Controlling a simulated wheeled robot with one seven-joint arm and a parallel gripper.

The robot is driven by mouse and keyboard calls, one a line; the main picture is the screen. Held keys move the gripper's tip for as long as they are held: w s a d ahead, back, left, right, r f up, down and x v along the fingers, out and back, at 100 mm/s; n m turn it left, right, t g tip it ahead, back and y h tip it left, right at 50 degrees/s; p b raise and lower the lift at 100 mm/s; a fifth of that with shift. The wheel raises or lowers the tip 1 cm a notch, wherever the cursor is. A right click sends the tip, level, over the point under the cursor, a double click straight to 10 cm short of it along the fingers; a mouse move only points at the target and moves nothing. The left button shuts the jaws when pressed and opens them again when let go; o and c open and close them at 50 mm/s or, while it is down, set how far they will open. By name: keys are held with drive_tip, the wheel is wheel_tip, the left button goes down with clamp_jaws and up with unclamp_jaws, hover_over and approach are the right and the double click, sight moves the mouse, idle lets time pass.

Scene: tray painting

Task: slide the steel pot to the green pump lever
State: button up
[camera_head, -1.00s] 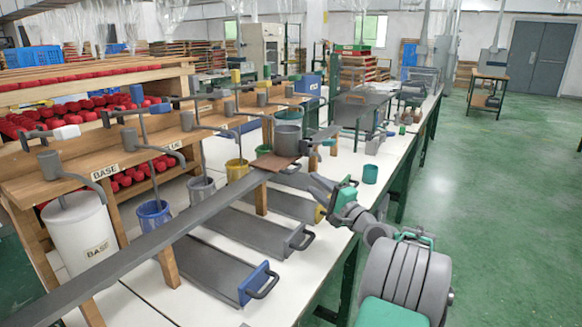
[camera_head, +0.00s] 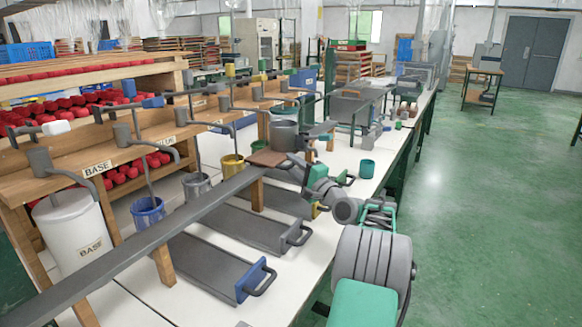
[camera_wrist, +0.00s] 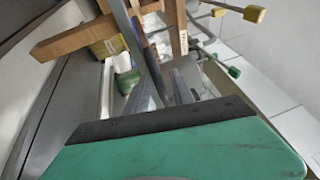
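The steel pot (camera_head: 284,135) is a grey cylinder standing upright on a small brown board (camera_head: 267,158) at the far part of the long grey rail (camera_head: 190,220). My gripper (camera_head: 301,164) is just right of the pot, close to the board; I cannot tell whether it touches either. Its fingers are too small and partly hidden to show if they are open. In the wrist view a green and black part fills the bottom, and the pot is not clearly visible.
Pump levers stand along the wooden shelf, with white (camera_head: 55,127) and blue (camera_head: 152,102) handles nearest. A blue bucket (camera_head: 148,213) and a yellow bucket (camera_head: 233,168) stand behind the rail. Grey trays (camera_head: 210,268) lie in front.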

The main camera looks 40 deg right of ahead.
clamp_jaws()
idle(1.2)
